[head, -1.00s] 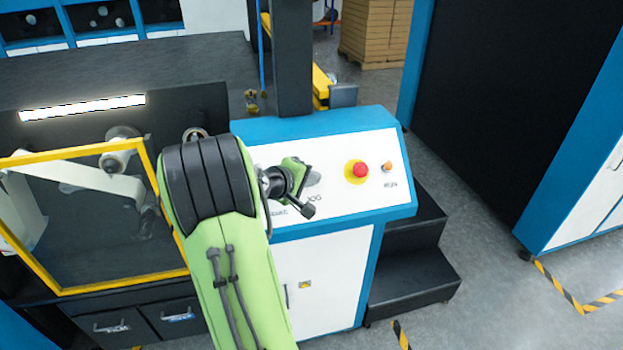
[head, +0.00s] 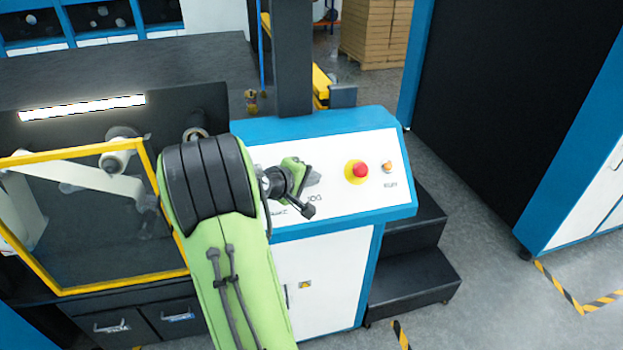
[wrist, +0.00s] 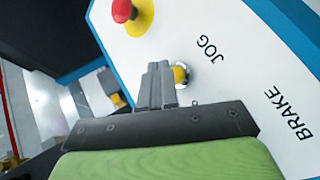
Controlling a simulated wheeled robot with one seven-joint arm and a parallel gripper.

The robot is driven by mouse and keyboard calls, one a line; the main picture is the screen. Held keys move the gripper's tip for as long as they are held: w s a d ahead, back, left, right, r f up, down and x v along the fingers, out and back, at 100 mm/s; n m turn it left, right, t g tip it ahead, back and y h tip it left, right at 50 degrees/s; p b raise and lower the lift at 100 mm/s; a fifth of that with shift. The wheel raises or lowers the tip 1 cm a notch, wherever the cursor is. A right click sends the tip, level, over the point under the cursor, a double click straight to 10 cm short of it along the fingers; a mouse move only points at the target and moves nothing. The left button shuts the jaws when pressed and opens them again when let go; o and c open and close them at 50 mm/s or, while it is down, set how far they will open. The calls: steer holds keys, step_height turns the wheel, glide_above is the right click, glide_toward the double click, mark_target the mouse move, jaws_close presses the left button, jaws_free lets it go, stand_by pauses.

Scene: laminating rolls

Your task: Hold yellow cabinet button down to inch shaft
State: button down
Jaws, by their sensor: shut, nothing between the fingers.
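The yellow button (wrist: 181,75) sits on the white panel beside the JOG label in the wrist view. It is partly covered by my fingers, and in the head view it is hidden behind my gripper. My gripper (wrist: 158,68) is shut and empty, with its grey fingertips at the left edge of the button in the wrist view. In the head view my gripper (head: 314,173) is over the panel just above the JOG label. I cannot tell whether the fingertips touch the button or whether it is pressed in.
A red emergency stop (head: 360,170) on a yellow base is right of my gripper, with a small orange button (head: 387,167) beyond it. The blue-rimmed cabinet (head: 325,275) carries the panel. Black steps (head: 410,285) stand right of it. A yellow-framed guard (head: 80,290) is at left.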

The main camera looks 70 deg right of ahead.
steer(key=shift+w+d+f, duration=0.2)
steer(key=shift+d+f, duration=0.05)
steer(key=shift+f, duration=0.05)
steer(key=shift+w+d+f+b, duration=0.1)
steer(key=shift+d+f+b, duration=0.1)
steer(key=shift+f+b, duration=0.1)
stand_by(3.0)
steer(key=shift+s+a+r, duration=0.3)
steer(key=shift+a+r, duration=0.2)
steer(key=shift+r, duration=0.1)
steer(key=a+r, duration=0.1)
steer(key=s+a+r+p, duration=0.1)
steer(key=a+r+p, duration=0.1)
steer(key=shift+s+r, duration=0.3)
steer(key=shift+s, duration=0.1)
stand_by(1.1)
